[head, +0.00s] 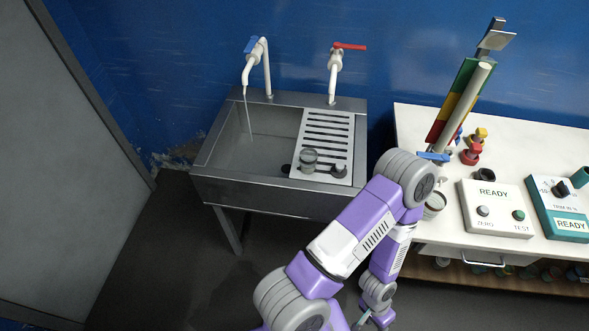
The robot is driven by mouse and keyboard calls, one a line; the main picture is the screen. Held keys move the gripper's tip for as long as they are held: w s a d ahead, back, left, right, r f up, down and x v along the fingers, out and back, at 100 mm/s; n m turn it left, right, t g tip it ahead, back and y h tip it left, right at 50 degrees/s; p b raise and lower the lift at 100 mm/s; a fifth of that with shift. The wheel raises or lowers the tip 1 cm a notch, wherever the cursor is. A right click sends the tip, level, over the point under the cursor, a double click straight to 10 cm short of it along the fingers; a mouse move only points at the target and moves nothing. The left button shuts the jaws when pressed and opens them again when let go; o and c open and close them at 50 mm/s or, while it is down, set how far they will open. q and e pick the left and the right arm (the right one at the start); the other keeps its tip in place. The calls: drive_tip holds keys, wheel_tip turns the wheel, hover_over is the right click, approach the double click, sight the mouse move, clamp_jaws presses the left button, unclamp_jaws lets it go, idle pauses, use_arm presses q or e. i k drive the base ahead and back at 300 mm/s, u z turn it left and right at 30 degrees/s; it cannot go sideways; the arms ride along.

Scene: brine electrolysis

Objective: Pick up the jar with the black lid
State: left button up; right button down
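I cannot make out a jar with a black lid for certain. A small grey, see-through jar (309,160) stands on the slotted drainboard of the sink, with small dark round pieces beside it; its lid is unclear. Another small jar or cup (435,206) stands at the table's left edge, partly hidden by my purple and white arm. Several small jars (502,271) sit on the low shelf under the table, too small and dark to tell their lids. My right gripper (364,319) hangs low at the bottom edge, partly cut off, apart from these jars. My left gripper is not in view.
A metal sink (213,180) has two taps against the blue wall. The white table (412,125) at right carries a coloured upright stand (462,100), a white READY box (494,205), a teal READY box (560,205) and a red and yellow item (472,148). Floor left of the sink is clear.

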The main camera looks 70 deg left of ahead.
sight(308, 157)
drive_tip(key=k, duration=0.65)
drive_tip(key=u, duration=1.55)
drive_tip(key=i, duration=0.4)
drive_tip(key=z, duration=0.1)
